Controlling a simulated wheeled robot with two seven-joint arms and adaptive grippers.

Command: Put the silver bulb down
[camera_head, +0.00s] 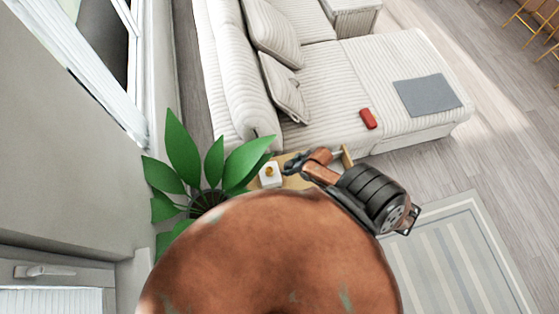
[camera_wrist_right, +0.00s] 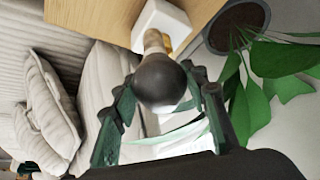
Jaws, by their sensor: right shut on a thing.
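The silver bulb (camera_wrist_right: 162,80) shows in the right wrist view as a dark grey, rounded end with a tan neck beyond it. My right gripper (camera_head: 291,164) is shut on it, with a finger on either side in the wrist view. Beyond the bulb, a white box (camera_wrist_right: 166,17) stands on a wooden side table (camera_wrist_right: 210,9). In the head view the white box (camera_head: 266,181) has a small gold thing on top, just left of the gripper. I cannot make out the bulb clearly in the head view. My left gripper is not in view.
A potted plant (camera_head: 183,152) with large leaves stands left of the table. A pale ribbed sofa (camera_head: 330,85) lies beyond it, with cushions, a red object (camera_head: 368,118) and a grey cloth (camera_head: 427,95). A large brown rounded shape hides the table's near side.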

